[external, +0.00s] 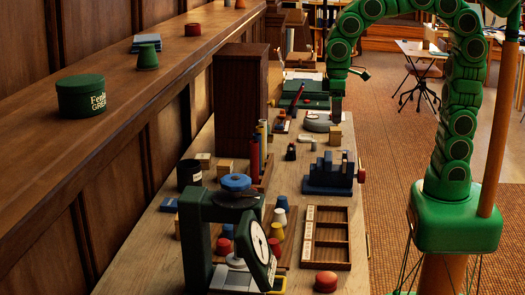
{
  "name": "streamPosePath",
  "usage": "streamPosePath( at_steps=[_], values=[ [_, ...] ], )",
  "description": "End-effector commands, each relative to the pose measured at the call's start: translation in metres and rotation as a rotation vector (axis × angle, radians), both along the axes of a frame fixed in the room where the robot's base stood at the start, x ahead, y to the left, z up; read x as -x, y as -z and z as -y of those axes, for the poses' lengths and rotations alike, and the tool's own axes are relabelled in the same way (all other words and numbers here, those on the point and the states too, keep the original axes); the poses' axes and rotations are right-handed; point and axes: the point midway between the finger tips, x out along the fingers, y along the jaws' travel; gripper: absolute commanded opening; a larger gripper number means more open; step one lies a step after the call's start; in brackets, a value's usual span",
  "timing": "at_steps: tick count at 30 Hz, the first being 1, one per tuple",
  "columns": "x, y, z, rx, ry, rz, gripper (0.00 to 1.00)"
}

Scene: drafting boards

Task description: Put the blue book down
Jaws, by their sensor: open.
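My green arm reaches over the bench from the right and bends down. My gripper (336,108) is a small dark shape at its end, above the bench beside a grey round dish (318,122) and a wooden block (335,136). It is open, and I see no book held in it. A small flat blue thing (168,204) lies at the bench's left edge; I cannot tell whether it is the blue book.
A dark blue slotted block (329,176) and a wooden compartment tray (326,238) stand on the right of the bench. A green dial scale (262,250) is at the front. A tall brown cabinet (240,100) stands at the left. Small items crowd the bench.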

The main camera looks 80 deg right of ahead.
Motion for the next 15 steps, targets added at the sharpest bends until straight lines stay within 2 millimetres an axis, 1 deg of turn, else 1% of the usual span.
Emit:
streamPosePath(
  at_steps=[1, 3, 5, 9, 15],
  values=[
    [0.017, 0.001, 0.003, -0.002, 0.0, -0.008, 0.86],
    [0.038, 0.004, 0.007, -0.006, -0.001, -0.022, 0.86],
    [0.056, 0.005, 0.01, -0.009, -0.002, -0.03, 0.86],
    [0.099, 0.013, 0.015, -0.017, -0.005, -0.055, 0.86],
    [0.16, 0.027, 0.021, -0.026, -0.01, -0.089, 0.86]
  ],
)
